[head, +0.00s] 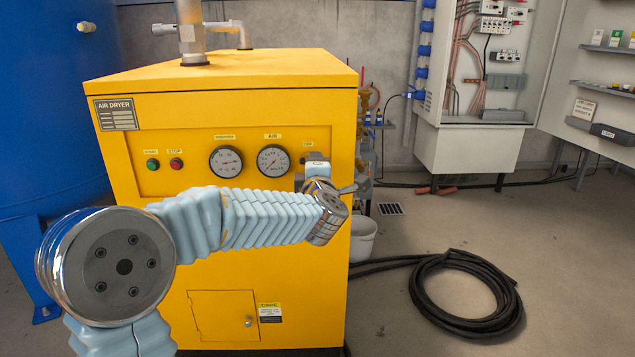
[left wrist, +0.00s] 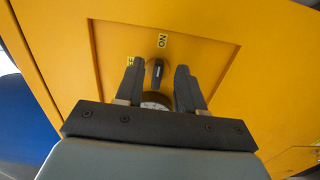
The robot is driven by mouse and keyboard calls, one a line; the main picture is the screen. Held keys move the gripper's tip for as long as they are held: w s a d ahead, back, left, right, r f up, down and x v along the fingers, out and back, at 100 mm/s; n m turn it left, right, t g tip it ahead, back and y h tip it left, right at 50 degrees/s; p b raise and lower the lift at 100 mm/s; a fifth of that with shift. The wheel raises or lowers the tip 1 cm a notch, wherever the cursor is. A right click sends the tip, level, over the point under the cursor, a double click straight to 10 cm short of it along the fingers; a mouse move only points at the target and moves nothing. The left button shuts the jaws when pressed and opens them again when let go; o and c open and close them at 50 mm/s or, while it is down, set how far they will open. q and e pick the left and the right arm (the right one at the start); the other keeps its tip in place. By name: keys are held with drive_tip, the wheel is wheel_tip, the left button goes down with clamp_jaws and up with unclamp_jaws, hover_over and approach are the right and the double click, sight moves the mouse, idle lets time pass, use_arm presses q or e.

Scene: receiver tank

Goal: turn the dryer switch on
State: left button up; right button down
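The dryer is a yellow cabinet (head: 270,245) marked AIR DRYER. Its switch (left wrist: 157,73) shows in the left wrist view as a small dark handle on the yellow panel. An ON label (left wrist: 162,41) and a second, partly covered label (left wrist: 130,62) sit by it. My left gripper (left wrist: 158,85) is open, with one finger on each side of the switch in that view. I cannot tell whether the fingers touch it. In the head view my left arm and wrist hide the switch. My right gripper is not in view.
Green (head: 153,164) and red (head: 176,163) buttons and two gauges (head: 226,161) (head: 273,160) sit left of my gripper. A blue tank (head: 50,110) stands at left.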

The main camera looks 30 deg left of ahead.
use_arm(q)
drive_tip(key=v, duration=1.1)
drive_tip(key=shift+s+d+b, duration=0.15)
drive_tip(key=shift+s+b, duration=0.2)
drive_tip(key=shift+b, duration=0.05)
drive_tip(key=w+d+f+m+g+h, duration=0.1)
drive_tip(key=d+f+m+h, duration=0.3)
drive_tip(key=f, duration=0.7)
drive_tip(key=w+d+f+m+g+h, duration=0.1)
drive_tip(key=d+f+m+g+h, duration=0.3)
drive_tip(key=f, duration=0.6)
drive_tip(key=w+d+f+m+t+h, duration=0.1)
drive_tip(key=w+d+f+m, duration=0.1)
drive_tip(key=f+m, duration=0.65)
drive_tip(key=s+d+f+m+g+h, duration=0.2)
drive_tip(key=s+d+f+m+g, duration=0.1)
drive_tip(key=s+f, duration=0.9)
drive_tip(key=s+d+f+m+g+h+p, duration=0.1)
drive_tip(key=s+d+f+g, duration=0.4)
drive_tip(key=s+f, duration=0.7)
drive_tip(key=shift+f+m+g+h, duration=0.75)
drive_tip(key=shift+m+g+h, duration=0.2)
drive_tip(key=shift+g, duration=0.25)
drive_tip(key=shift+a, duration=0.15)
